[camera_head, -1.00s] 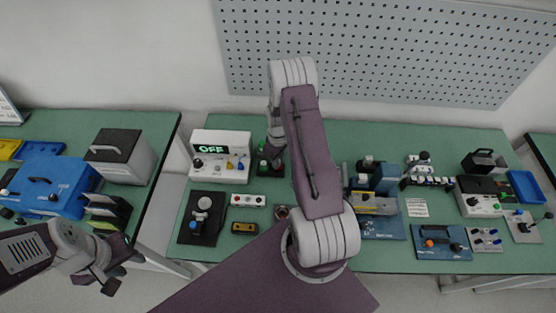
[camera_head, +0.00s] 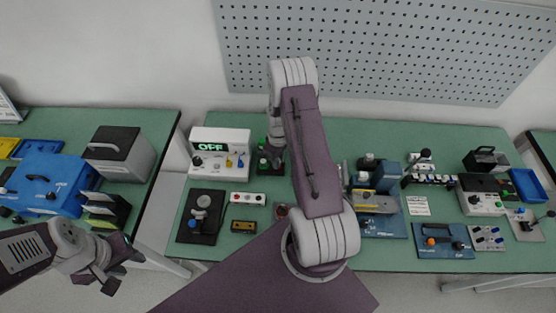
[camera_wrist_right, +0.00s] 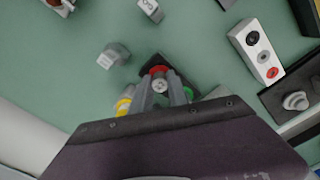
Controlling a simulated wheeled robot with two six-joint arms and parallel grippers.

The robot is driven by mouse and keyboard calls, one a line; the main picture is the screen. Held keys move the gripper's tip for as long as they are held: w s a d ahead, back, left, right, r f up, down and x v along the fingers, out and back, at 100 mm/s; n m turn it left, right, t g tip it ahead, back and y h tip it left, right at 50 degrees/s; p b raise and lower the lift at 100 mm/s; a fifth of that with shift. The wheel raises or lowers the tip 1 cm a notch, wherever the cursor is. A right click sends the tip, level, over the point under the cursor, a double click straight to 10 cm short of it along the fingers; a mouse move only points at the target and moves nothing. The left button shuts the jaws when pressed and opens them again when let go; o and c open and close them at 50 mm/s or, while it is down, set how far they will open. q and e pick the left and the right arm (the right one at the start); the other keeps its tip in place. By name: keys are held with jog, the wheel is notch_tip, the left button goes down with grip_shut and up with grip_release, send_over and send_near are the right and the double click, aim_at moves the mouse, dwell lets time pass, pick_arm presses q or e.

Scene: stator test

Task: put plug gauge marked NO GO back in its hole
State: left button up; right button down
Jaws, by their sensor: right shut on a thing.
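The plug gauge (camera_wrist_right: 159,71), with a red ring at its end, stands between the fingers of my right gripper (camera_wrist_right: 163,92) in the right wrist view. The gripper is shut on it. It is over or at a dark holder (camera_wrist_right: 182,73), where a green-ringed piece (camera_wrist_right: 188,93) shows close beside it. I cannot read a marking on the gauge, nor tell whether its tip is in a hole. In the head view my right gripper (camera_head: 275,156) is at the holder (camera_head: 263,167), partly hidden by my arm. My left gripper (camera_head: 117,273) is open and empty, off the bench's left side.
A yellow-ringed piece (camera_wrist_right: 122,106) and a grey block (camera_wrist_right: 115,55) are near the gripper. Fixtures (camera_head: 375,185) crowd the right.

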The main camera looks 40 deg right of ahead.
jog(key=shift+f, duration=0.25)
jog(key=c, duration=1.2)
grip_release()
notch_tip(320, 180, up, 9)
jog(key=shift+r+b, duration=0.1)
jog(key=shift+b, duration=0.7)
